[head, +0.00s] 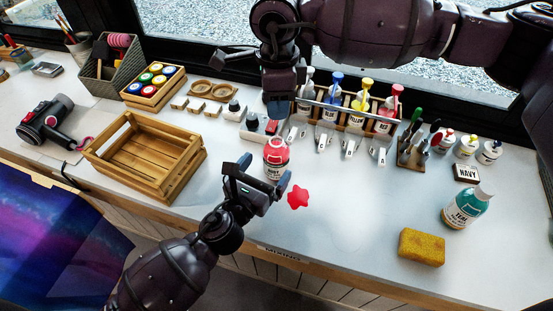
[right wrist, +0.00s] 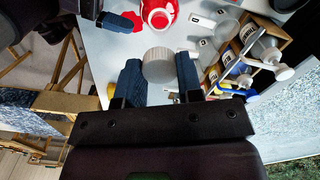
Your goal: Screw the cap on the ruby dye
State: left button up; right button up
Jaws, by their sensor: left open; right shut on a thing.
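The ruby dye (head: 275,161) is a bottle with a red top and a pale label, standing upright on the bench. In the right wrist view its red open mouth (right wrist: 158,14) shows beyond my right fingers. My left gripper (head: 264,176) is open at the near side of the bottle, its fingers spread about the bottle's lower part; contact cannot be told. My right gripper (head: 279,106) is above and behind the bottle, pointing down. In the right wrist view it is shut on a pale ribbed cap (right wrist: 158,66), apart from the bottle. The head view hides the cap.
A red splat (head: 298,196) lies right of the bottle. A rack (head: 344,118) of pump bottles stands behind. A wooden crate (head: 144,156) is at left. A teal dye bottle (head: 466,206) and a yellow sponge (head: 422,246) are at right. The middle front bench is clear.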

aim_at(271, 162)
pick_arm(q)
jog(key=shift+x, duration=2.75)
jog(key=shift+c, duration=0.3)
jog(key=c, duration=1.3)
pick_arm(e)
jog(key=shift+f, duration=2.5)
jog(key=shift+f, duration=0.9)
jog(key=shift+f, duration=0.6)
